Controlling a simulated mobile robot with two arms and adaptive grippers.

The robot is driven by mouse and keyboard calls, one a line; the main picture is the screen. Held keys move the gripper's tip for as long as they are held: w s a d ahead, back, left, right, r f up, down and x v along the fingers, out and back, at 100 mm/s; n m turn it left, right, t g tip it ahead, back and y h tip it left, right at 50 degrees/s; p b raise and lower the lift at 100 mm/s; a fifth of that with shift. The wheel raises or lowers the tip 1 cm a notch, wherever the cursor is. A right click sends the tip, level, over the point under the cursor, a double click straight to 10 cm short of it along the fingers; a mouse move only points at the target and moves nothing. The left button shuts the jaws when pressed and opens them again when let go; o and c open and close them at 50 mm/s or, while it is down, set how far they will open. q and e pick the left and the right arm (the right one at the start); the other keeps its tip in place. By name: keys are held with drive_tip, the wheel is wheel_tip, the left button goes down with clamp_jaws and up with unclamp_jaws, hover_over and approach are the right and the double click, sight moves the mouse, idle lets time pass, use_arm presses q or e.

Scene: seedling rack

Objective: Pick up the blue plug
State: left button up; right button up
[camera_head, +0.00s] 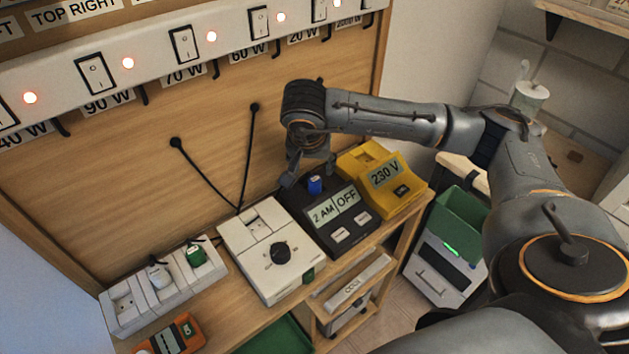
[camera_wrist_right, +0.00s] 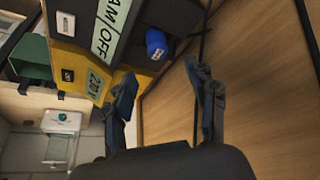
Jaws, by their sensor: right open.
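The blue plug (camera_head: 315,185) sits in the dark timer box (camera_head: 348,235), whose display reads "2 AM OFF". My right gripper (camera_head: 306,177) is open and empty, pointing down just above and behind the timer box, close to the plug in the head view. In the right wrist view the gripper's two fingers (camera_wrist_right: 162,80) are spread, with the plug apart from them. My left gripper is not in view.
A yellow 230 V box (camera_head: 385,175) stands right of the timer, a white dial box (camera_head: 280,252) left of it. A white power strip (camera_head: 125,305) holds a white and a green plug (camera_head: 195,256). The wooden back panel (camera_head: 225,130) rises close behind.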

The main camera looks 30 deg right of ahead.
sight(315, 178)
drive_tip(key=x, duration=0.2)
drive_tip(key=shift+w+d+f, duration=0.1)
drive_tip(key=shift+f, duration=0.25)
drive_tip(key=shift+f+p, duration=0.25)
drive_tip(key=shift+p, duration=0.35)
drive_tip(key=p+x, duration=0.2)
drive_tip(key=x, duration=0.1)
drive_tip(key=shift+d+f, duration=0.2)
drive_tip(key=shift+f, duration=0.1)
drive_tip(key=shift+w+d+f, duration=0.15)
drive_tip(key=shift+f, duration=0.35)
clamp_jaws()
